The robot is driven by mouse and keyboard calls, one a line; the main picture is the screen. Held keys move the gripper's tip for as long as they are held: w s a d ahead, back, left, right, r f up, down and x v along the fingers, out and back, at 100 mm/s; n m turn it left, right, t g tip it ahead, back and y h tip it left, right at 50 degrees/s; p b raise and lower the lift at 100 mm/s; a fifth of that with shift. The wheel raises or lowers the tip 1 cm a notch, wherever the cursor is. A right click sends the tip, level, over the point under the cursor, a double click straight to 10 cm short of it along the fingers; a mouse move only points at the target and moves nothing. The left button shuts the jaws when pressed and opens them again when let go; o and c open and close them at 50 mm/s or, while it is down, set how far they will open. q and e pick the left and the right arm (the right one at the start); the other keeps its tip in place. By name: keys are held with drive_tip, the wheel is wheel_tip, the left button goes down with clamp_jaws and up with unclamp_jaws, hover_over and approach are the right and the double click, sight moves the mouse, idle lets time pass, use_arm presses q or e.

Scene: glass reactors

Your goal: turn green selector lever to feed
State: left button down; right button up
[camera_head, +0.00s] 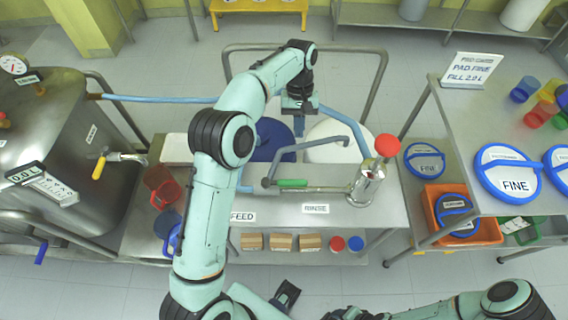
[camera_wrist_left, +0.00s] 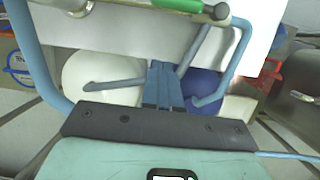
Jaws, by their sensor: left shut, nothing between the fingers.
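The green selector lever (camera_head: 292,183) lies across the metal pipe above the bench, with its green grip pointing sideways. The grip also shows at the top edge of the left wrist view (camera_wrist_left: 178,5). A FEED label (camera_head: 242,216) is to its lower left and a RINSE label (camera_head: 315,209) to its lower right. My left gripper (camera_head: 299,124) is on the far side of the lever, clear of it. Its blue fingers (camera_wrist_left: 163,86) are together and empty in the wrist view. My right arm is at the bottom right; its fingers cannot be made out.
A blue-grey bent pipe (camera_head: 318,145) lies between my left gripper and the lever. A metal cylinder with a red knob (camera_head: 370,182) stands right of the lever. A steel tank (camera_head: 50,130) is at the left. Blue FINE lids (camera_head: 510,172) lie on the right table.

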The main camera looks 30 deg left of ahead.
sight(284, 183)
use_arm(q)
drive_tip(key=s+d+f+b, duration=0.2)
drive_tip(key=s+f, duration=0.4)
drive_tip(key=f, duration=0.4)
drive_tip(key=shift+s+d+f+b, duration=0.15)
drive_tip(key=shift+s+d+b, duration=0.25)
